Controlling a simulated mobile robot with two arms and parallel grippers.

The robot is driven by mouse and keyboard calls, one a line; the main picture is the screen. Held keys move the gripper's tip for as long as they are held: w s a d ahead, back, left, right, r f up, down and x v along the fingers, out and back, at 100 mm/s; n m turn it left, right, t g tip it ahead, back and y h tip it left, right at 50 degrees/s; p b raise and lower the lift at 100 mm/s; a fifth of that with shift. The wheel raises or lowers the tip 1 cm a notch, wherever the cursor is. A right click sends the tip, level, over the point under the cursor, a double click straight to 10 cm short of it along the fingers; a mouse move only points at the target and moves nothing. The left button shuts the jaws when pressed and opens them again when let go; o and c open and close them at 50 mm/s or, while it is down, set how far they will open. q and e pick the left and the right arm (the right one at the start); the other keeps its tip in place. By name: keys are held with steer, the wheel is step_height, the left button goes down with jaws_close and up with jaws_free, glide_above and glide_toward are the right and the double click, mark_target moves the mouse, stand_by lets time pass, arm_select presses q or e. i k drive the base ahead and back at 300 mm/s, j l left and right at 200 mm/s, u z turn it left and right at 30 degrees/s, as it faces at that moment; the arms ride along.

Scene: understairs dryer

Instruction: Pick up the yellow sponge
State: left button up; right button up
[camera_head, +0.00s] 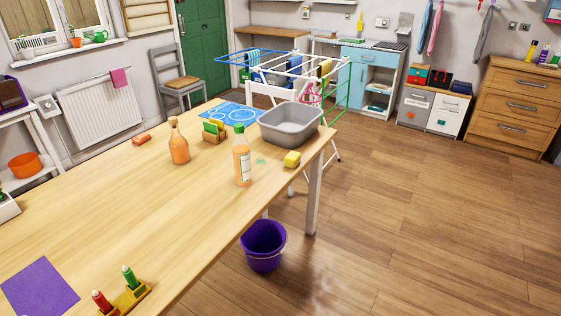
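The yellow sponge (292,159) lies on the wooden table (110,210), close to its right edge. It sits in front of the grey basin (291,124), and to the right of a clear bottle with a green cap and orange contents (242,163). Nothing covers the sponge in the head view. Neither of my grippers shows in this view.
A second orange bottle (179,145), a small wooden holder (214,131) and an orange block (141,140) stand on the table. A purple bucket (263,246) is on the floor by the table's right side. A drying rack (340,98) stands behind. The floor at right is clear.

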mark_target(293, 159)
steer(key=i+l+u, duration=0.35)
steer(key=i+l, duration=0.15)
steer(key=i+l+u, duration=0.3)
steer(key=i+l, duration=0.3)
steer(key=l, duration=0.1)
